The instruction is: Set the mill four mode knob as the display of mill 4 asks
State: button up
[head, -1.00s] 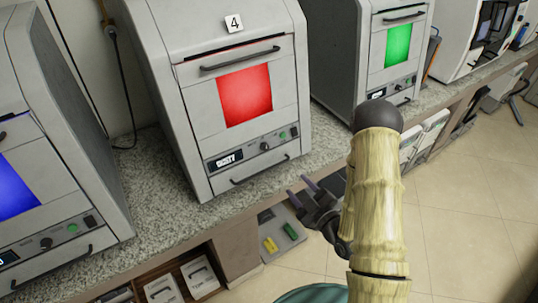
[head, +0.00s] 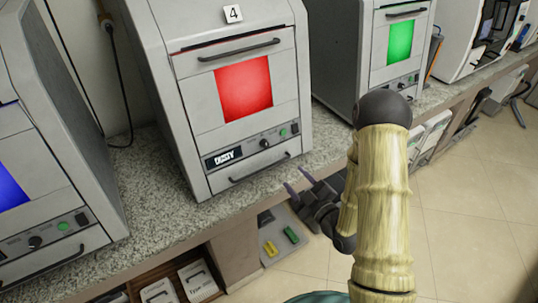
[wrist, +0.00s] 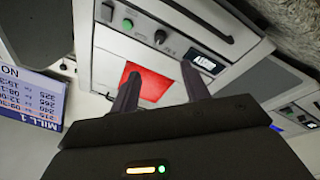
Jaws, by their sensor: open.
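Mill 4 (head: 187,107) is a grey cabinet with a "4" label (head: 233,13) and a lit red window (head: 243,89). Its lower panel holds a dark display (head: 222,157) with white letters too small to read surely. The small dark mode knob (head: 264,143) sits right of the display; its pointer direction cannot be made out. In the wrist view the knob (wrist: 160,37) and the display (wrist: 203,60) appear beyond the fingers. My gripper (head: 298,180) is open and empty, in front of the mill's lower right, apart from the knob.
A green button (head: 283,132) is right of the knob, and a bar handle (head: 260,167) is below. Neighbouring mills have blue (head: 12,190) and green (head: 399,42) windows. The speckled counter (head: 165,205) has a front edge near my gripper. A "MILL 1" placard (wrist: 30,95) shows in the wrist view.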

aim_at(266, 146)
jog(key=p+x, duration=0.1)
jog(key=x, duration=1.4)
jog(key=shift+w+a, duration=0.1)
jog(key=shift+a, duration=0.1)
jog(key=c, duration=1)
